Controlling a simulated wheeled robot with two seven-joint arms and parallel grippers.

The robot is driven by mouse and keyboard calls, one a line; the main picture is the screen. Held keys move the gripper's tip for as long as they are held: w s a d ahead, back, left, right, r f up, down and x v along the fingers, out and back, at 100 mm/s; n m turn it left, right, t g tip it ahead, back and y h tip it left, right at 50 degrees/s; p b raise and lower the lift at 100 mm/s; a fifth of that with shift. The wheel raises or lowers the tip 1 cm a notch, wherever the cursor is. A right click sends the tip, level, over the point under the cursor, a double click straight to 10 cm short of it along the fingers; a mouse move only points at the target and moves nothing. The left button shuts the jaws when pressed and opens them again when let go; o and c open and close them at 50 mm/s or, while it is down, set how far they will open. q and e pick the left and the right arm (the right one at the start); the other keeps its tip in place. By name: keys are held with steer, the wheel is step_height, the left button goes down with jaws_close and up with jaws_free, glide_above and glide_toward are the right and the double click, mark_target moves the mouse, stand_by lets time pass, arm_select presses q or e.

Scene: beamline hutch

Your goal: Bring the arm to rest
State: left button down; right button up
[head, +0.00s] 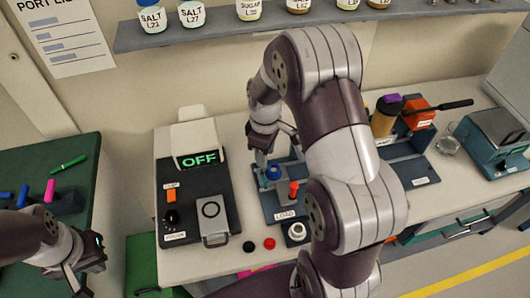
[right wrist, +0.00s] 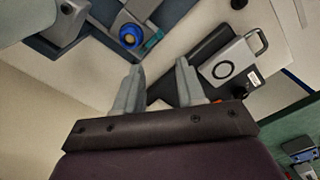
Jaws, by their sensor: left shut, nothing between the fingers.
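My right arm arches over the middle of the bench in the head view. Its gripper (head: 264,150) hangs near the back of the blue-grey LOAD fixture (head: 284,214), by a blue round part (head: 273,172). In the right wrist view the two fingers (right wrist: 158,85) are apart with nothing between them. The blue ring (right wrist: 131,36) is beyond the fingertips there. My left gripper (head: 88,266) is low at the left in the head view, shut and empty, beside the green table (head: 80,165).
A black device with an OFF display (head: 199,159) and a grey latch plate (head: 213,220) stands left of the fixture. A shelf (head: 215,31) with jars runs behind. A screwdriver-like tool (head: 440,106), a glass (head: 447,144) and a scale (head: 496,130) are at right.

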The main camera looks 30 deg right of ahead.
stand_by(0.4)
steer(key=s+a+r+m+b, duration=0.1)
steer(key=s+a+m, duration=0.2)
steer(key=s, duration=0.3)
steer(key=s+a+r+m+t+b, duration=0.1)
steer(key=s+a+m, duration=0.3)
steer(key=s, duration=0.2)
steer(key=shift+a+r+m+b, duration=0.15)
steer(key=shift+r+m+b, duration=0.15)
steer(key=shift+b, duration=0.1)
